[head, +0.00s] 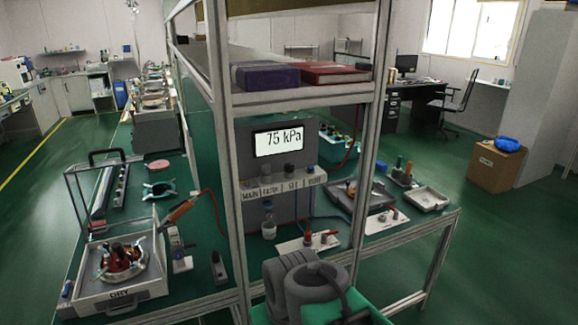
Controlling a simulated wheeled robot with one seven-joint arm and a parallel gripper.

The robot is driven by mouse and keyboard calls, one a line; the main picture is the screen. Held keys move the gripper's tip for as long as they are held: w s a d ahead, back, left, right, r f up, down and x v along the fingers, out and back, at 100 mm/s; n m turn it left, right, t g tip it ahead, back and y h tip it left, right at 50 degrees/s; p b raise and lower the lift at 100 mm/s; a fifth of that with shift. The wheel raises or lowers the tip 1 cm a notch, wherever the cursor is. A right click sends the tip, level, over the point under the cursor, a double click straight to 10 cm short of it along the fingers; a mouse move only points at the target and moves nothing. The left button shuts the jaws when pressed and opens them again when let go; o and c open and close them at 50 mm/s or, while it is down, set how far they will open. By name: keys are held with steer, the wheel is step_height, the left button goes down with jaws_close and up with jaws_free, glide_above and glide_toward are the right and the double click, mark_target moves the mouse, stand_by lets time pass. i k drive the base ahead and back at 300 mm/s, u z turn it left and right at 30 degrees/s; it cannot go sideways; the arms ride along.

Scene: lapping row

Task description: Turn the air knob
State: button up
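A grey air panel (247,150) stands on the green bench behind a shelf post. Its lit display (278,142) reads 75 kPa. Below the display is a pale ledge labelled MAIN, what looks like FILTER, SET, and a last word too small to read surely. Small dark knobs stand on the ledge, one above SET (290,171) and one farther left (266,171). A paler knob (312,171) is at the right. I cannot tell which is the air knob or how any is turned. My gripper is not in view.
Shelf posts (234,215) frame the panel, with a purple box (265,77) and red book (330,72) above. A clear bottle (268,228) hangs below the ledge. Grey rounded shapes fill the bottom centre. Trays (428,199) and tools crowd the bench. Green floor (490,265) is open at right.

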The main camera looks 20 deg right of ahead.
mark_target(288, 167)
steer(key=z, duration=1.55)
steer(key=i, duration=1.2)
steer(key=u, duration=2.7)
